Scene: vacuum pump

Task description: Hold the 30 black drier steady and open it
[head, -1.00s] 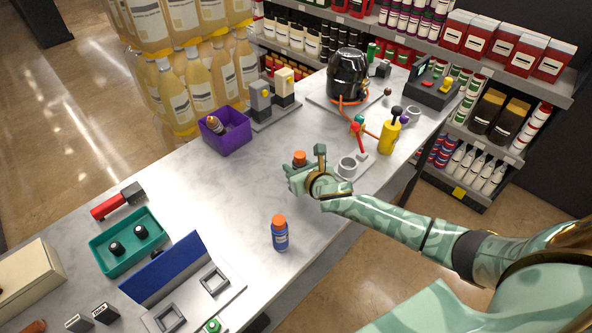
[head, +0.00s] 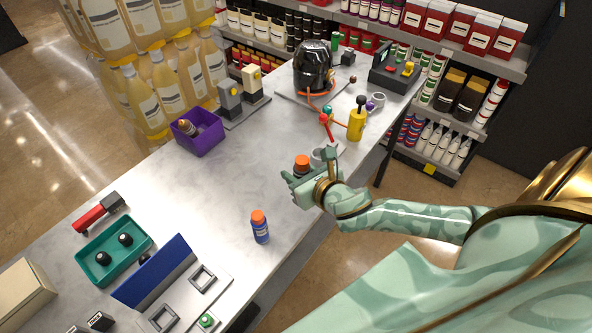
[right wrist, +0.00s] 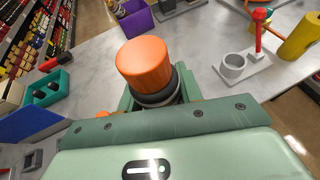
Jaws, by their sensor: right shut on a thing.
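The drier I take for the 30 black drier has an orange cap (right wrist: 143,64) and a dark body, seen close up in the right wrist view. It also shows in the head view as a small orange-capped bottle (head: 302,162). My right gripper (head: 299,178) is shut around its body, below the cap. The cap is on, and the bottle looks roughly upright over the table. Its label and lower body are hidden by the gripper. My left gripper is in neither view.
A blue bottle with an orange cap (head: 260,228) stands on the table, nearer me. A grey round holder (head: 318,154) is just beyond the gripper, with a yellow bottle (head: 356,124) behind. A purple bin (head: 207,142) and a teal tray (head: 84,258) are left.

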